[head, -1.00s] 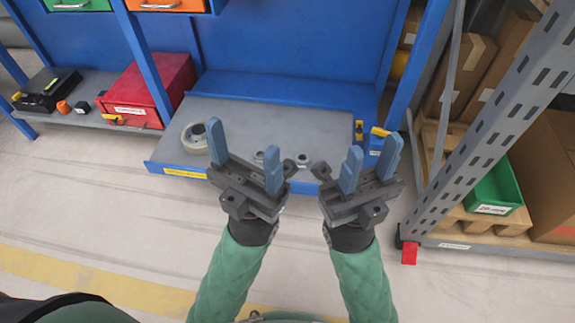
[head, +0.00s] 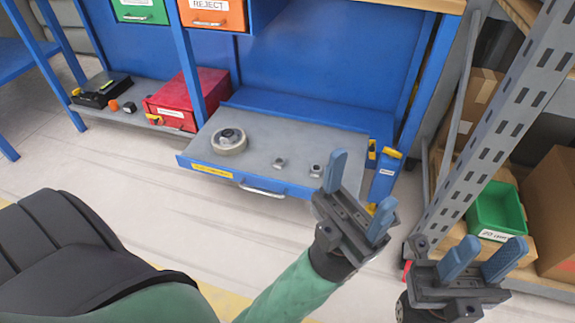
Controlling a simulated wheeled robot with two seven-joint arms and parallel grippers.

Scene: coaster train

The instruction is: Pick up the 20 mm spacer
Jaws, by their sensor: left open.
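Two small grey metal pieces lie on the grey drawer top (head: 255,130) of the blue bench: one nearer the middle (head: 280,163) and one nearer its right end (head: 316,170). I cannot tell which of them is the 20 mm spacer. My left gripper (head: 358,190) is open and empty, just right of the drawer's front right corner in the picture. My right gripper (head: 483,256) is open and empty at lower right, in front of the grey rack. Neither gripper touches a metal piece.
A round pale ring with a dark centre (head: 229,141) sits on the drawer top's left part. A red box (head: 188,98) stands left of it. The perforated grey rack post (head: 495,130) and a labelled green bin (head: 497,210) are at right.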

